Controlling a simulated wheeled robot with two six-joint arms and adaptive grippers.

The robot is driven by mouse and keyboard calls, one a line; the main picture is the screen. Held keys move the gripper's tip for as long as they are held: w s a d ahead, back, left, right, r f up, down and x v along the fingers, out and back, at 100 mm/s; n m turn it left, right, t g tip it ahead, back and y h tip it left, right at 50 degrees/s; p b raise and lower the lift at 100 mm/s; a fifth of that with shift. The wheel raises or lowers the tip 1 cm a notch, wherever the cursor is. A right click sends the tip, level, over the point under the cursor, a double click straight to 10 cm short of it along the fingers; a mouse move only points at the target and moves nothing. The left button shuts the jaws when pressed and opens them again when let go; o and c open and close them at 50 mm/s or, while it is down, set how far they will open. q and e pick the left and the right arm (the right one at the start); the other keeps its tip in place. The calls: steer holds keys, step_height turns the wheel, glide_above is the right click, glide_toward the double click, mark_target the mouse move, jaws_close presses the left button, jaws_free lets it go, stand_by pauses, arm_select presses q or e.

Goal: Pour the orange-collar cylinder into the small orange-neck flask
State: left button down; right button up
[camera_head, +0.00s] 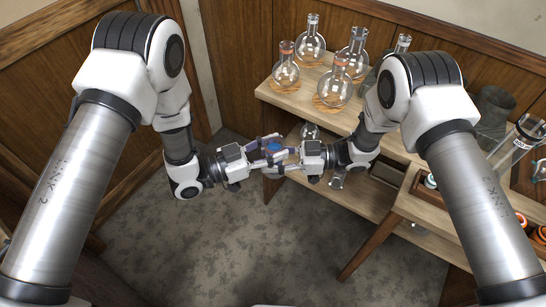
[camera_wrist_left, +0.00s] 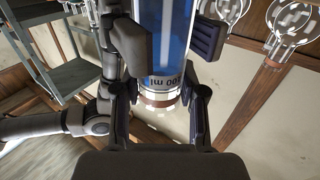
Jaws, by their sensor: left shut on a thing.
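In the left wrist view, a clear cylinder (camera_wrist_left: 165,42) with blue liquid and a brown-orange collar (camera_wrist_left: 158,100) stands between the fingers of my left gripper (camera_wrist_left: 160,92). The left gripper is shut on it. In the head view, my left gripper (camera_head: 268,157) is in mid-air in front of the shelf, and little of the cylinder (camera_head: 273,147) shows there. My right gripper (camera_head: 302,156) is close beside it, and its jaws are too small to read. The small orange-neck flask (camera_head: 285,72) stands upright at the left front of the shelf top.
A larger orange-banded flask (camera_head: 336,90) stands right of the small one, with more clear flasks (camera_head: 311,44) behind. The wooden shelf top (camera_head: 283,98) has a bare front strip. A tall clear cylinder (camera_head: 516,146) stands at far right. The floor below is clear.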

arm_select(q)
steer(key=c, duration=0.6)
jaws_free()
steer(key=shift+s, duration=0.1)
